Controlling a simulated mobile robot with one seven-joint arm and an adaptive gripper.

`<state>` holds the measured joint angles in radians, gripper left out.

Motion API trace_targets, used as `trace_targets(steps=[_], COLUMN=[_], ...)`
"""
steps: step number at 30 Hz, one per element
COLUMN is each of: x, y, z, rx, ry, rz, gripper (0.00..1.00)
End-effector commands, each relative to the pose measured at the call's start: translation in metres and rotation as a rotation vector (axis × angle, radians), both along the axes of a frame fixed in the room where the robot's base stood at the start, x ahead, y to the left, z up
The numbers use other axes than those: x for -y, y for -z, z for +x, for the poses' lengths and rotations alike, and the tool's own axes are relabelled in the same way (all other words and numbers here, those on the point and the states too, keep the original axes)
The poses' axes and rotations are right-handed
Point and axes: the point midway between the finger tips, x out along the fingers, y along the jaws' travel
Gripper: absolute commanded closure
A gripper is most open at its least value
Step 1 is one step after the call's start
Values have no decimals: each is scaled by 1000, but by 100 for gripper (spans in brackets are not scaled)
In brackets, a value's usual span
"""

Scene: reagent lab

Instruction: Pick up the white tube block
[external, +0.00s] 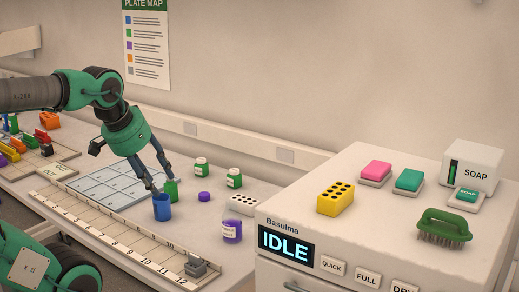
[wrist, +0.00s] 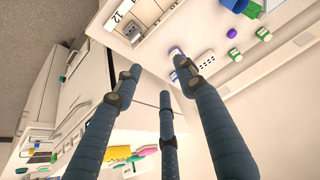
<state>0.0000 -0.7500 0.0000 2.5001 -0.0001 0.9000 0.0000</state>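The white tube block (external: 243,204) is a small white block with dark holes in its top. It lies on the bench beside the purple-labelled jar (external: 232,230), left of the white machine. In the wrist view the block (wrist: 205,57) shows just beyond the right finger. My gripper (external: 159,183) is to the left of the block in the external view, over the bench by the blue cup (external: 162,208) and a green bottle (external: 171,191). In the wrist view the fingers of my gripper (wrist: 157,75) are spread with nothing between them.
A numbered rail (external: 120,236) runs along the front. The white machine (external: 330,215) bears a yellow holed block (external: 336,198), sponges and a green brush (external: 443,226).

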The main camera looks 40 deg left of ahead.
Motion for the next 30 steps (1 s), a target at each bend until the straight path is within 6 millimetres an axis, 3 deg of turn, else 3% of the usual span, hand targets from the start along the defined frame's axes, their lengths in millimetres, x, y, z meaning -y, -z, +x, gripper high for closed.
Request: trace_targets(steps=[4,9,22,30], x=[0,0,0,-3], y=[0,0,-3,-21], z=[0,0,4,37], rx=[0,0,-4,-42], ry=[0,0,-13,-114], rz=[0,0,-6,-53], gripper=[58,24,24,24])
